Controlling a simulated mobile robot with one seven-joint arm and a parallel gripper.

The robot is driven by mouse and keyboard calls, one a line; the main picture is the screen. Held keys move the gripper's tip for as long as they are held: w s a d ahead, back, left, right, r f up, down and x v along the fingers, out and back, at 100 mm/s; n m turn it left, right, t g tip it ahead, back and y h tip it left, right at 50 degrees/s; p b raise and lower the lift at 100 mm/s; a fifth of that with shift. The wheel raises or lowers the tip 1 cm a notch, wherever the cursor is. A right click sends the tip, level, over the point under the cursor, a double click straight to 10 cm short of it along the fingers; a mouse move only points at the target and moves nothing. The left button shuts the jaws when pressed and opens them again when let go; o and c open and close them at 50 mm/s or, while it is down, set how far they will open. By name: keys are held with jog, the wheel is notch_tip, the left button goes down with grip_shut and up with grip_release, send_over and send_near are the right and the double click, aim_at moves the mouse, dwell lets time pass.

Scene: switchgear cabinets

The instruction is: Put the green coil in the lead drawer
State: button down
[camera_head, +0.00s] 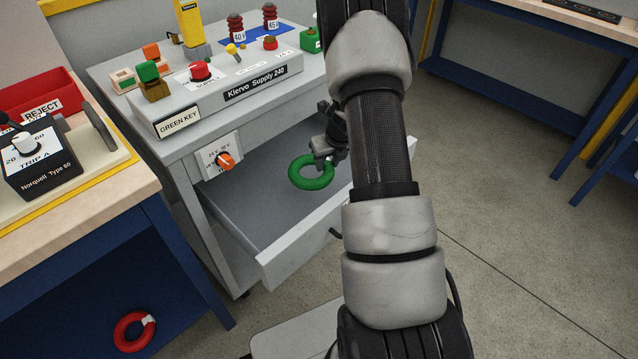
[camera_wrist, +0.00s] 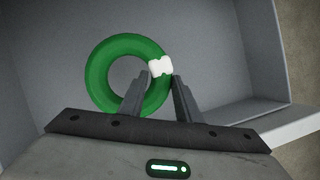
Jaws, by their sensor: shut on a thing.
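The green coil (camera_head: 311,171) is a ring with a white band. My gripper (camera_head: 325,156) is shut on it, over the open drawer (camera_head: 262,265) of the grey cabinet. In the wrist view the coil (camera_wrist: 100,80) sits between the fingertips of my gripper (camera_wrist: 157,80), with the white band close to the right finger. The grey drawer interior (camera_wrist: 215,60) lies behind it and looks empty where it shows. I cannot tell how far the coil is above the drawer floor. My arm hides the right part of the drawer.
An orange knob (camera_head: 226,161) is on the cabinet front above the drawer. The Klervo Supply 240 panel (camera_head: 215,90) stands on top. A red reject bin (camera_head: 38,98) is on the left bench.

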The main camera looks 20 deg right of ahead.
jog(key=shift+w+f+b, duration=0.15)
jog(key=shift+f+b, duration=1)
jog(key=shift+f, duration=2.2)
jog(key=shift+f, duration=0.1)
jog(key=shift+f, duration=0.15)
jog(key=c, duration=1.3)
grip_release()
